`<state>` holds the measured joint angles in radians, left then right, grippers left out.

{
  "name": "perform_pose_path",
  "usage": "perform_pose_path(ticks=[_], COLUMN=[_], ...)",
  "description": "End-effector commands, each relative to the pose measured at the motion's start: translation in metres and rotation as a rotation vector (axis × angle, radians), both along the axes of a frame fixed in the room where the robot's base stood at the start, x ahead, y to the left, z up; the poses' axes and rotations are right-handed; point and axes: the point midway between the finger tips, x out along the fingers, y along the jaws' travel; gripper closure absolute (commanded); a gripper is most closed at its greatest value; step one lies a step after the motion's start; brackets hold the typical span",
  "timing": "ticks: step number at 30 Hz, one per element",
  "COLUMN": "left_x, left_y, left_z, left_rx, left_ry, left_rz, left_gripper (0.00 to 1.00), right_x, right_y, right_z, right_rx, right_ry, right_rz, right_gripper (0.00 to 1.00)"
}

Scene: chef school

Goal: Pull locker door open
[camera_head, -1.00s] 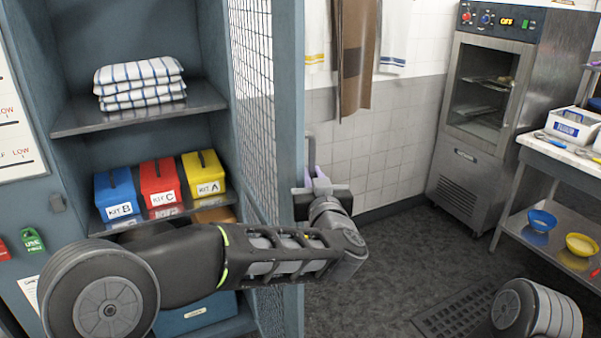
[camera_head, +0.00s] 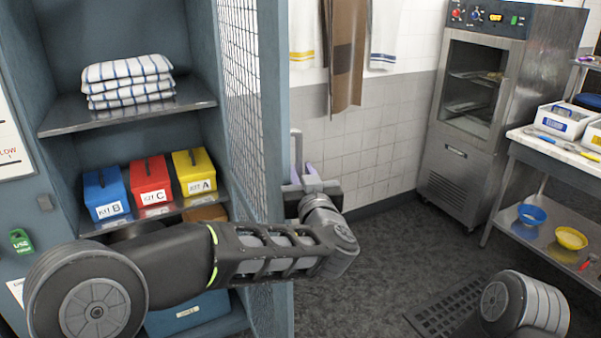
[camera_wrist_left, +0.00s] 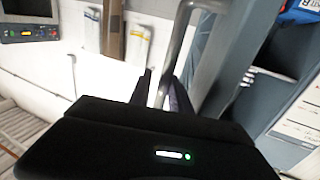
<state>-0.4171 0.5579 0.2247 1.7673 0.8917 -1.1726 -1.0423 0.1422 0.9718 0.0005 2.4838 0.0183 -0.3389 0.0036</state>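The blue locker door (camera_head: 270,110) with its wire mesh panel stands swung open, its outer edge towards me. A grey bar handle (camera_head: 297,145) is on its right-hand face. The handle also shows in the left wrist view (camera_wrist_left: 176,45), running down between my fingers. My left gripper (camera_head: 301,172) is at the handle, its two purple-grey fingers apart on either side of the bar. In the left wrist view my left gripper (camera_wrist_left: 161,82) shows a small gap on the bar's left; contact on the right is unclear. My right gripper is out of view.
The open locker holds folded striped towels (camera_head: 128,82) and blue, red (camera_head: 150,181) and yellow kit boxes. Towels (camera_head: 346,55) hang on the wall behind. A steel cabinet (camera_head: 470,130) and a worktable (camera_head: 560,145) stand at right. The floor between is clear, with a drain grate (camera_head: 445,308).

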Motion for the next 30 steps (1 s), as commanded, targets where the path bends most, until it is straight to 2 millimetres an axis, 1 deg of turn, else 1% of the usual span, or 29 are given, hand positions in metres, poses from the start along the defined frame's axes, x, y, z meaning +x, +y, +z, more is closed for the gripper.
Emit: perform_pose_path(ticks=[5,12,15,18,26,30], left_x=[-0.021,-0.059,-0.069,-0.072,-0.072,-0.072], left_y=[-0.005,-0.013,-0.015,-0.016,-0.015,-0.017], left_z=[-0.002,-0.002,-0.001,0.000,0.000,-0.001], left_rx=[0.001,0.000,0.000,0.001,0.000,-0.036], left_ry=[-0.003,-0.003,-0.003,-0.002,-0.001,-0.006], left_rz=[-0.002,0.000,0.001,0.002,0.002,-0.004], left_gripper=[0.77,0.77,0.77,0.77,0.77,0.77], right_x=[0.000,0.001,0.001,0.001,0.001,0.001], right_y=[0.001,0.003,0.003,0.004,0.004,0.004], right_z=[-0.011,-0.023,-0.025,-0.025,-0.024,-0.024], right_rx=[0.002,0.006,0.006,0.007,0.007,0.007], right_ry=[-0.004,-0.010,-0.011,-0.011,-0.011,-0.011], right_rz=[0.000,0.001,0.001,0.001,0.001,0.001], right_gripper=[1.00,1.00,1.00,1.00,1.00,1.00])
